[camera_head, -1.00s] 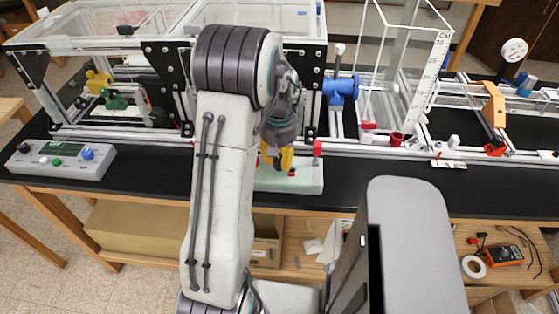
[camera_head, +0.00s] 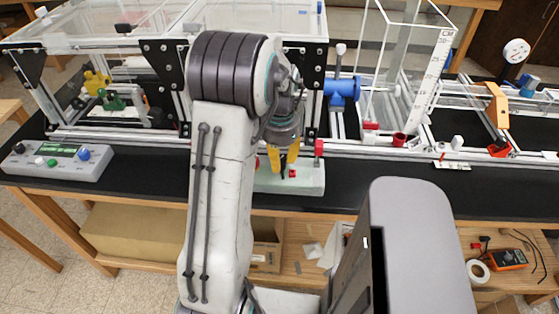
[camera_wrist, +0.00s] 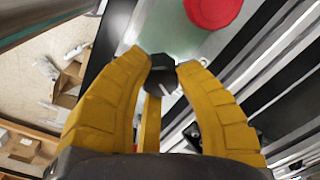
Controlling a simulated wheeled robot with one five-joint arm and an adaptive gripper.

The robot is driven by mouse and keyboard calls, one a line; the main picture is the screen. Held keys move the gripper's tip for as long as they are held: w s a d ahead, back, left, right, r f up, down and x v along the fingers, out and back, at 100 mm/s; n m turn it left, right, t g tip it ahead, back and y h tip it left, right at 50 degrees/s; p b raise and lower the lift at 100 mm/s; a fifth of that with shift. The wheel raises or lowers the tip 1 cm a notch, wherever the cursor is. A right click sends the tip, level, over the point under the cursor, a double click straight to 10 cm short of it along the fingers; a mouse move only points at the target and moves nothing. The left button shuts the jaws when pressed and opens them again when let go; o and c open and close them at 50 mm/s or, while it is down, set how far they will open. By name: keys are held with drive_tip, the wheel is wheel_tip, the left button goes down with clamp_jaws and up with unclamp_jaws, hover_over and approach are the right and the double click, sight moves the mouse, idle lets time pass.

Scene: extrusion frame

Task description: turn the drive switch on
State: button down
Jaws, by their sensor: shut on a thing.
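The drive switch is a black knob (camera_wrist: 163,76) on a pale green box (camera_wrist: 170,28), seen in the wrist view. In the head view my gripper (camera_head: 283,165) points down at the pale green box (camera_head: 308,187) at the bench's front edge. My arm and fingers mostly hide the knob there. A grey panel (camera_head: 35,169) with a green display (camera_head: 55,149) lies at the left; its text is too small to read.
A red round button (camera_wrist: 212,10) is close beyond the fingers, also visible in the head view (camera_head: 319,147). The extrusion frame (camera_head: 260,42) with clear panels rises behind the box. A blue valve-like part (camera_head: 343,88) is at right.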

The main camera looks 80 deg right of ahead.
sight(281, 159)
drive_tip(key=shift+s+m, duration=0.1)
drive_tip(key=shift+m, duration=1.4)
drive_tip(key=c, duration=0.9)
unclamp_jaws()
wheel_tip(281, 159, up, 12)
